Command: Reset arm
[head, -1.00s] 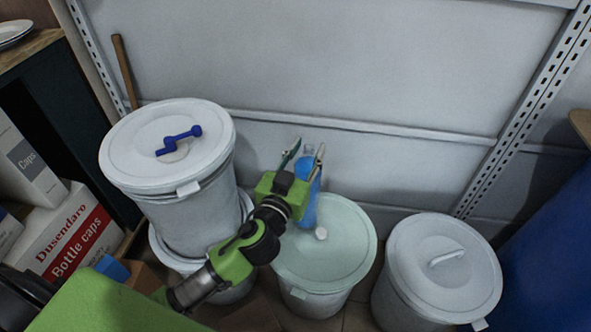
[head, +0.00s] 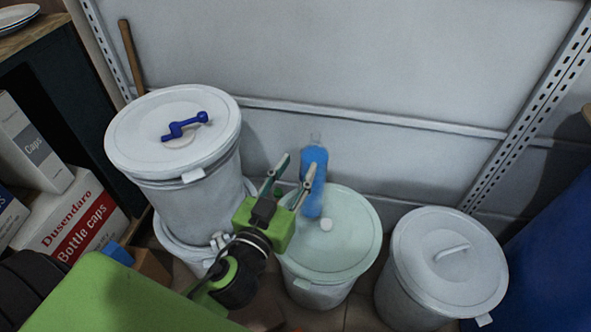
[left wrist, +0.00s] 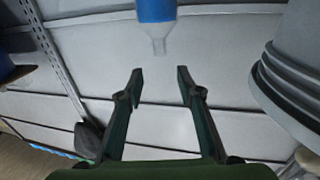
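My left gripper (head: 298,163) is open and empty, in front of and left of a blue bottle (head: 315,180) with a clear neck. The bottle stands upright on the pale green lid (head: 345,245) of the middle drum; the gripper partly hides its left side. In the left wrist view the bottle (left wrist: 157,10) hangs in at the top, neck downward in the picture, beyond the two spread fingertips (left wrist: 160,75) and apart from them. My right gripper is not in view.
A white drum with a blue handle (head: 185,127) stands stacked at left. Another white drum (head: 445,255) stands at right, beside a blue barrel (head: 545,260). Boxes (head: 75,215) fill the left; a wall closes the back.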

